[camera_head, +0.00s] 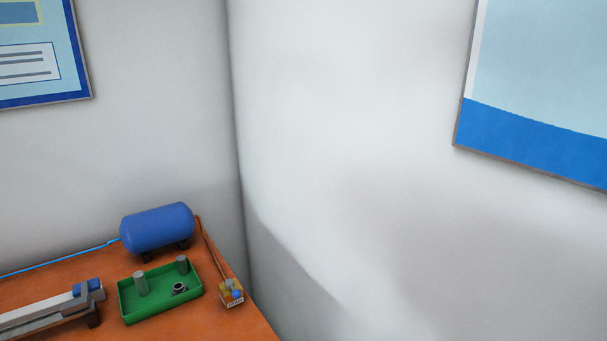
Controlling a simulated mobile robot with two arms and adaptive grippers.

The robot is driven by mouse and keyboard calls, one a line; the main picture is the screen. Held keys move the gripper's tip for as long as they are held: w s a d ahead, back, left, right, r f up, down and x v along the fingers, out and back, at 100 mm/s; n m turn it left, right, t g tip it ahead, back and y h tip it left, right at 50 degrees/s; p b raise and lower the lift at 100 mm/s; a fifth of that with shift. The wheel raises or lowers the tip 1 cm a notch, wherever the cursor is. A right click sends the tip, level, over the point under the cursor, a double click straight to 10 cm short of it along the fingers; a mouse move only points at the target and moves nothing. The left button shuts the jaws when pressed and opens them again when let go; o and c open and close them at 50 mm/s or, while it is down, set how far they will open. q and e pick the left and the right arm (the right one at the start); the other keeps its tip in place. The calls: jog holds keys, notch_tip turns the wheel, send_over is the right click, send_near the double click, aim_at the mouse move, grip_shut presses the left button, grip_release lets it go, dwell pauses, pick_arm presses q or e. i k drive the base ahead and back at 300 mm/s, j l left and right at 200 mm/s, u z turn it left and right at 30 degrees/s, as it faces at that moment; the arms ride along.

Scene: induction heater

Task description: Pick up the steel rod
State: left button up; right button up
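A green tray (150,312) sits on the orange table at the lower left. A grey metal cylinder (141,284) stands upright in its left part. A small dark ring-shaped part (180,288) lies in the tray's right part. Neither of my grippers is in view.
The orange table (215,325) ends at its right edge near the wall. A blue tank (157,229) stands behind the tray. A small block with coloured fittings (231,292) is right of it. A long grey device (50,308) lies to the left. A blue hose (60,260) runs along the back.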

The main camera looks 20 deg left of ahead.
aim_at(140, 283)
jog(key=u, duration=1.55)
jog(key=z, duration=0.25)
